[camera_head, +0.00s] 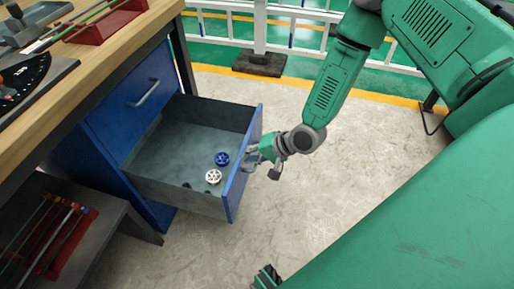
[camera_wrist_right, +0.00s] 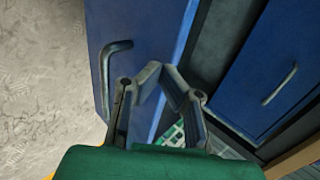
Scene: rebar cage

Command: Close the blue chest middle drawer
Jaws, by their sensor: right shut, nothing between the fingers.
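The blue chest (camera_head: 120,100) stands under the workbench, with its middle drawer (camera_head: 243,170) pulled far out. Inside the grey drawer lie a blue wheel (camera_head: 222,158) and a white wheel (camera_head: 213,176). My right gripper (camera_head: 254,157) is at the outer face of the drawer front, beside its handle; contact cannot be told. In the right wrist view, the gripper (camera_wrist_right: 162,75) is shut and empty, over the blue drawer front (camera_wrist_right: 170,30), with the bar handle (camera_wrist_right: 112,65) to its left. A small part of my left gripper (camera_head: 267,277) shows at the bottom edge, its jaws unclear.
The closed upper drawer has a handle (camera_head: 144,93). The wooden bench top (camera_head: 90,70) overhangs the chest, and a low shelf (camera_head: 110,215) with a red rack stands at lower left. The floor (camera_head: 330,170) before the drawer is clear. White railings (camera_head: 290,15) run behind.

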